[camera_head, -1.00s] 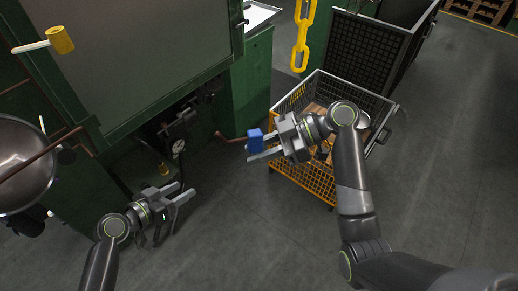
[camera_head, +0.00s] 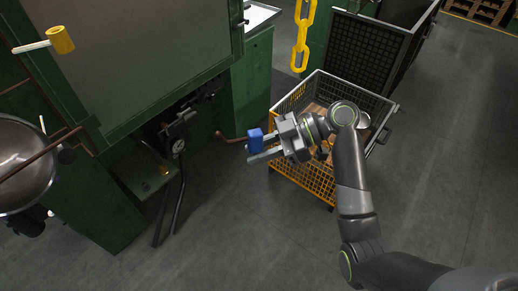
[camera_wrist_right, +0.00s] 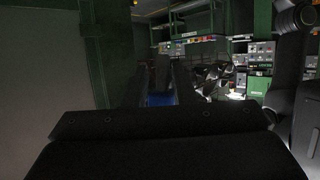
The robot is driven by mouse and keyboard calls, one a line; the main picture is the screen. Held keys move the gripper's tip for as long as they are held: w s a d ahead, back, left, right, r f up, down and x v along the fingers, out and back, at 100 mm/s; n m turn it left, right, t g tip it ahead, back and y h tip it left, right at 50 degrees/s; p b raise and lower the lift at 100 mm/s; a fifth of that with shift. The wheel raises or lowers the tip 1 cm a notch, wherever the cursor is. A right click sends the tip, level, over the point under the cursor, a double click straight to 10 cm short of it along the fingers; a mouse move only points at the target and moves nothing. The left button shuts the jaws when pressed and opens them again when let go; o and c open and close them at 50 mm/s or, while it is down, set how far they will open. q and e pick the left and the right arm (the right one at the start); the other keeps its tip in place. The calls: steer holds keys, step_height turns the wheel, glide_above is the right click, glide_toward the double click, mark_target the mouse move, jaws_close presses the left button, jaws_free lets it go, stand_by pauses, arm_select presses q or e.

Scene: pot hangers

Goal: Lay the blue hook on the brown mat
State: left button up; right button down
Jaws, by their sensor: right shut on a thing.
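The blue hook (camera_head: 255,137) shows as a small blue block at the tips of my right gripper (camera_head: 259,148), which is shut on it and holds it in the air left of the yellow wire crate. Blue also shows between the dark fingers in the right wrist view (camera_wrist_right: 160,99), where most of the hook is hidden. A brown surface (camera_head: 315,108) shows inside the crate, partly covered by my right arm; I cannot tell whether it is the mat. My left gripper is out of view.
The yellow wire crate (camera_head: 294,187) with a grey rim stands beneath my right arm. A dark mesh bin (camera_head: 365,50) is behind it. A green machine (camera_head: 150,60) fills the left, with a metal bowl (camera_head: 25,165) and a yellow hook (camera_head: 60,40). A yellow chain (camera_head: 301,35) hangs at the top.

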steer(key=shift+w+d+m+t, duration=0.2)
steer(key=shift+w+m+t, duration=0.1)
steer(key=shift+m, duration=0.1)
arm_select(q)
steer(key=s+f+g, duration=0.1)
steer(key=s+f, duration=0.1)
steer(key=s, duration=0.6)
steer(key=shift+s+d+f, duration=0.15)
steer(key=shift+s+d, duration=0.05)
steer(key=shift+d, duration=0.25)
arm_select(e)
steer(key=w+d+r+m+t+h, duration=0.1)
steer(key=d+r+m+t+h, duration=0.5)
steer(key=d+m, duration=0.3)
steer(key=w+d+r+m+t+h, duration=0.2)
steer(key=d+r+m+t+h, duration=0.5)
steer(key=d+m+t, duration=0.1)
steer(key=shift+w+d+r+m+t, duration=0.2)
steer(key=shift+d+m+t, duration=0.1)
steer(key=shift+d+m, duration=0.5)
steer(key=shift+a+f, duration=0.15)
steer(key=shift+a, duration=0.1)
